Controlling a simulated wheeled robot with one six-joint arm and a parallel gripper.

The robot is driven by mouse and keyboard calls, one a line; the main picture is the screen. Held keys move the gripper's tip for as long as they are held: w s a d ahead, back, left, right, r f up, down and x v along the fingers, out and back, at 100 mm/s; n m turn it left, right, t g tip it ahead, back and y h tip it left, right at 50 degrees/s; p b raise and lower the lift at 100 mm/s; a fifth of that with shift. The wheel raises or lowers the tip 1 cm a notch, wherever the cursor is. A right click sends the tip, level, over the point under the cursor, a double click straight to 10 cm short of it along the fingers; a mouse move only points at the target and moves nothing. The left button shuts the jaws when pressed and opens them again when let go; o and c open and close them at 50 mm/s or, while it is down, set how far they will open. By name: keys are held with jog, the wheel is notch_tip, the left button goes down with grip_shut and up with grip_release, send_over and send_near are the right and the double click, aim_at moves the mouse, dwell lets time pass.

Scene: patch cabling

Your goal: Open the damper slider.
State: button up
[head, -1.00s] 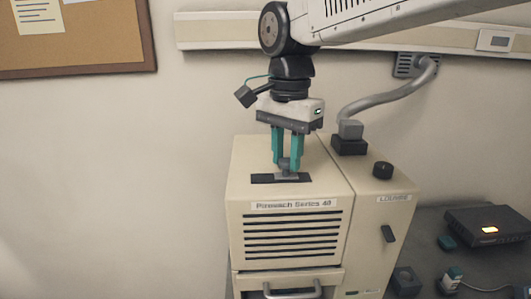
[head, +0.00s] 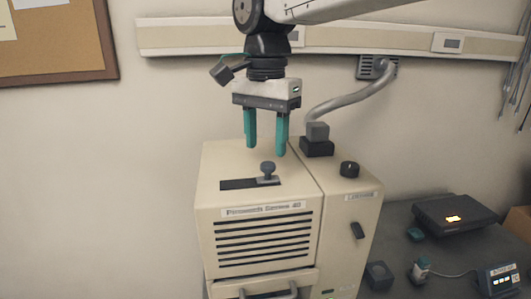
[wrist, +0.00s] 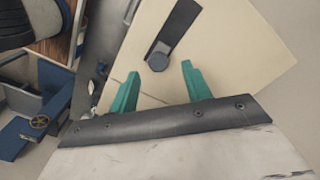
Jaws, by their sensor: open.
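The damper slider is a grey-blue knob (head: 267,169) on a small plate, set in a dark slot (head: 238,184) on top of a beige cabinet (head: 216,165). The knob stands at the right end of the slot in the head view. In the wrist view the knob (wrist: 157,60) is at one end of the dark slot (wrist: 178,25). My gripper (head: 266,148) has two teal fingers, spread apart and empty. It hangs above the knob, clear of it. In the wrist view the fingers (wrist: 158,82) point toward the knob, which lies beyond and between their tips.
A grey pipe (head: 345,103) rises from a black fitting (head: 317,147) right of my gripper. A black dial (head: 349,169) and a dark lever (head: 357,230) are on the cabinet's right section.

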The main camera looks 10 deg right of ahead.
aim_at(266, 164)
jog(key=shift+r, duration=1.95)
jog(key=s+d+f+n+t, duration=0.1)
jog(key=s+d+f+n, duration=0.8)
jog(key=s+d+f, duration=0.8)
jog(key=s, duration=0.3)
jog(key=shift+d+f, duration=0.15)
jog(key=shift+d, duration=0.25)
dwell(1.4)
